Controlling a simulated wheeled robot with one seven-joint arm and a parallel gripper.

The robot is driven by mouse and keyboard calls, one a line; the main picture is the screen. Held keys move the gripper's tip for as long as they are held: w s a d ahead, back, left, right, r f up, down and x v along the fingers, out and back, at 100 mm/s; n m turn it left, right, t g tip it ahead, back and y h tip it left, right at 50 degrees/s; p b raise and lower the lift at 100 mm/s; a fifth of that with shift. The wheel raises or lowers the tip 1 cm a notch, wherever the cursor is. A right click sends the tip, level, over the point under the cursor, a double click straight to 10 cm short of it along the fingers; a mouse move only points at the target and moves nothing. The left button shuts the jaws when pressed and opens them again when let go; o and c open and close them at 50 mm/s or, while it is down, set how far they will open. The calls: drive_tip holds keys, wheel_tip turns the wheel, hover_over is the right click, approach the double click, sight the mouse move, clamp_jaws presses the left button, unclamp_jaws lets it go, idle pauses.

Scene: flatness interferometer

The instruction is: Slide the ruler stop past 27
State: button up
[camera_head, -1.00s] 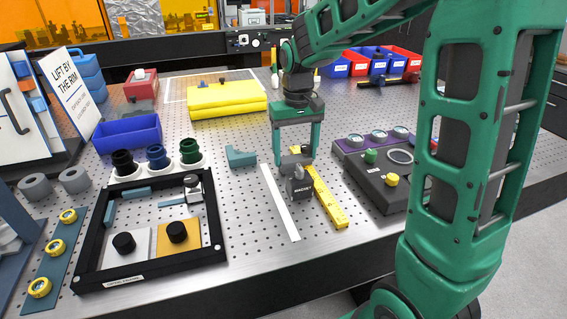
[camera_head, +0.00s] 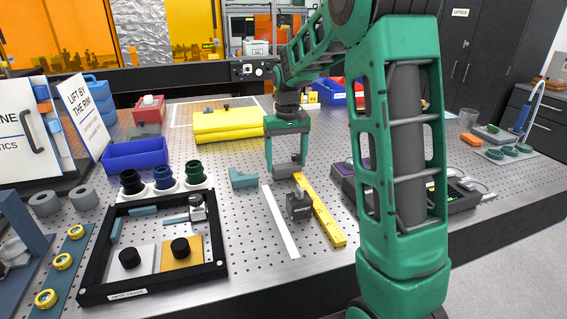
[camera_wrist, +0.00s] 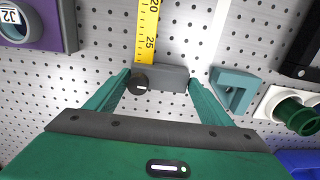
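The yellow ruler (camera_head: 325,215) lies on the perforated table beside a white strip. In the wrist view its marks 20 and 25 show on the ruler (camera_wrist: 148,30). The ruler stop (camera_wrist: 165,77) is a grey block with a dark round knob, lying across the ruler a little beyond the 25 mark. No yellow shows on its other side. My gripper (camera_wrist: 160,80) has its green fingers at the two ends of the block, with no clear gap. In the head view my gripper (camera_head: 287,170) is low over the far end of the ruler.
A dark magnet block (camera_head: 299,206) stands beside the ruler, near the white strip (camera_head: 280,222). A teal angle block (camera_head: 243,178) lies left of my gripper. The black frame (camera_head: 222,240) is farther left. A dark box (camera_head: 345,180) stands right, partly behind my arm.

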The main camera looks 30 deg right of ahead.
sight(286, 165)
drive_tip(key=shift+o, duration=1.3)
wheel_tip(286, 165, up, 11)
drive_tip(key=shift+f, duration=0.15)
